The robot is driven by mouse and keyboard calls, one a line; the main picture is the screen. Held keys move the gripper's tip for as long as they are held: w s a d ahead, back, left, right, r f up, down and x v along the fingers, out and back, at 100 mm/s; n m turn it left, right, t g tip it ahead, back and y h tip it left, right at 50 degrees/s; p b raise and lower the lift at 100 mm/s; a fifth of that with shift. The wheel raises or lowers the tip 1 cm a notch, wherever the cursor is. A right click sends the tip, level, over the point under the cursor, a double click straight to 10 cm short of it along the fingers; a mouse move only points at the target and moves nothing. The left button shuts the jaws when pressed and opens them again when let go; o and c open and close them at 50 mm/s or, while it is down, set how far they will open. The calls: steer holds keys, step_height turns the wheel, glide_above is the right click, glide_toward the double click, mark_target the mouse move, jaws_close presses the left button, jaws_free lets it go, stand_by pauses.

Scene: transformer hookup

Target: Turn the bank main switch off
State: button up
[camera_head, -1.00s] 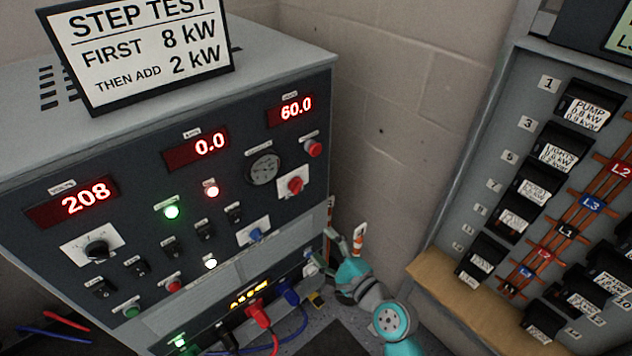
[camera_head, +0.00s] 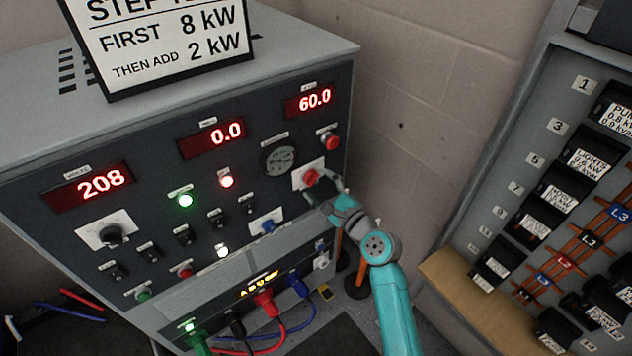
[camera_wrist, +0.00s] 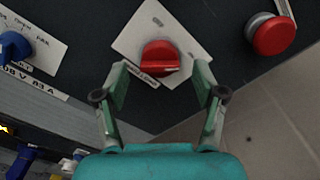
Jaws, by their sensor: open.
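A red rotary knob (camera_head: 310,178) sits on a white plate at the right of the dark control panel (camera_head: 150,220). In the wrist view this red knob (camera_wrist: 159,58) is between and just beyond the fingertips, with a small label below it too small to read. My gripper (camera_wrist: 162,76) is open, one finger to each side of the knob, with no clear contact. In the head view my gripper (camera_head: 326,192) is at the plate and partly covers it. I cannot read which control is marked bank main.
A red push button (camera_wrist: 272,35) is up and right of the knob. A blue rotary knob (camera_head: 267,226) is down and left. Plugged cables, including a red plug (camera_head: 266,303), hang below. A breaker panel (camera_head: 470,215) stands at right past the block wall.

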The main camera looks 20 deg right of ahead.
steer(key=shift+x, duration=0.95)
steer(key=c, duration=1.2)
steer(key=shift+o, duration=0.2)
